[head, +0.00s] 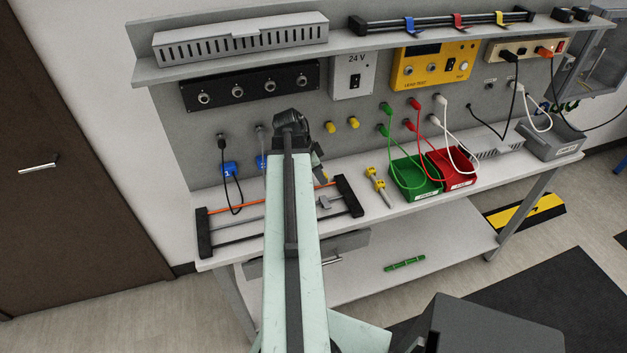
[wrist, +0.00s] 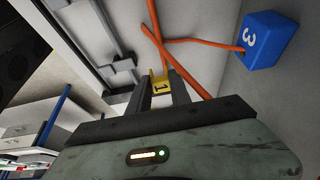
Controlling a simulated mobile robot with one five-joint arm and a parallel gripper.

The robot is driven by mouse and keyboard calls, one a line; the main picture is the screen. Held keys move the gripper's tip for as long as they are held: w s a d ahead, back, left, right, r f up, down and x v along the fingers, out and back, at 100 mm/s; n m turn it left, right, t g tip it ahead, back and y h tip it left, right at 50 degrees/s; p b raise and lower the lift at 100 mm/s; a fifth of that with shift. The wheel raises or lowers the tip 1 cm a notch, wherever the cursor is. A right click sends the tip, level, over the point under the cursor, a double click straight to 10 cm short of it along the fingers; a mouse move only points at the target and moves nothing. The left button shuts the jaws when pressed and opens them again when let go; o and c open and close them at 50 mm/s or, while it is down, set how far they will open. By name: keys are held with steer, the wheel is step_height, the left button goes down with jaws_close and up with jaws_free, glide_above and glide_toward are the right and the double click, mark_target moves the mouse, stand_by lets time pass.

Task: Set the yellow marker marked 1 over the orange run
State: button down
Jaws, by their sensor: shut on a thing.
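My gripper (wrist: 161,88) is shut on the yellow marker marked 1 (wrist: 160,84), which sits between the fingertips in the wrist view. The orange run (wrist: 190,82) passes close beside and beyond the marker. I cannot tell whether they touch. Another stretch of orange cable leads to a blue block marked 3 (wrist: 265,40). In the head view the orange run (head: 250,205) spans a black-ended frame on the bench. My arm covers the middle of it, and the held marker cannot be made out there.
A blue tag marked 1 (head: 228,169) hangs on a black cable at left.

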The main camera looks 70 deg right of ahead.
mark_target(317, 186)
steer(key=shift+w+d+f+b, duration=0.25)
steer(key=shift+w+f+b, duration=0.55)
steer(key=shift+f+b, duration=0.15)
steer(key=shift+a+b+x, duration=0.15)
steer(key=shift+b+x, duration=0.4)
steer(key=shift+x, duration=0.05)
steer(key=shift+a+b+x, duration=0.15)
steer(key=shift+b+x, duration=0.35)
steer(key=shift+x, duration=0.1)
steer(key=shift+r, duration=0.15)
steer(key=shift+w, duration=0.2)
steer(key=shift+s, duration=0.1)
steer(key=c, duration=1.2)
jaws_free()
